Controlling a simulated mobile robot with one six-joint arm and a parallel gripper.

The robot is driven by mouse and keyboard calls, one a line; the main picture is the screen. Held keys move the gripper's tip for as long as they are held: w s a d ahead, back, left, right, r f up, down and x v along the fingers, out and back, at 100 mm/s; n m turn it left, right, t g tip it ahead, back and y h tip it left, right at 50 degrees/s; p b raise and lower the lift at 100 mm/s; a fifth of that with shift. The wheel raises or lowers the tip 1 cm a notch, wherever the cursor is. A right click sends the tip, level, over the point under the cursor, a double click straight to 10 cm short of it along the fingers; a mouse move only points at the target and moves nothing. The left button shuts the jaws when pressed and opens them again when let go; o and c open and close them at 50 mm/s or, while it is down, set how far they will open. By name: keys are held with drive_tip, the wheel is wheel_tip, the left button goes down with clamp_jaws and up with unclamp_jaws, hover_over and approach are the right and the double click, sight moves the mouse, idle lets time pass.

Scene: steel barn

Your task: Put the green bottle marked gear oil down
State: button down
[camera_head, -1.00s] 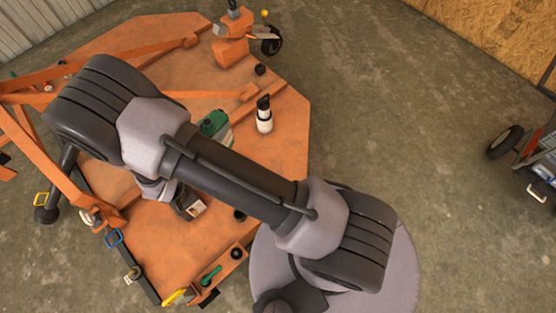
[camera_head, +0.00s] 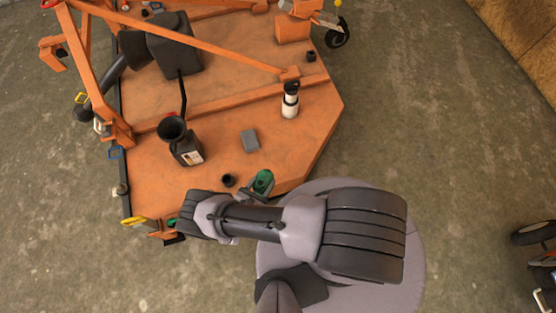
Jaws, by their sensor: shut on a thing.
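The green bottle (camera_head: 263,181) shows just above my forearm, near the front edge of the orange deck (camera_head: 220,160). Its marking cannot be read from here. My gripper (camera_head: 254,192) is shut on the bottle; the arm hides part of the jaws and the bottle's lower part. I cannot tell whether the bottle touches the deck.
A small black cup (camera_head: 228,180) stands just left of the bottle. A grey block (camera_head: 250,140) lies behind it. A black container with a funnel (camera_head: 186,148) stands further left, and a white bottle with a black top (camera_head: 290,102) stands behind right. Bare deck lies between them.

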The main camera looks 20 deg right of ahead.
drive_tip(key=w+a+b+x, duration=0.1)
drive_tip(key=b+x, duration=0.4)
drive_tip(key=x, duration=1)
drive_tip(key=shift+w+a+r, duration=0.15)
drive_tip(key=shift+w+r, duration=0.25)
drive_tip(key=c, duration=0.6)
unclamp_jaws()
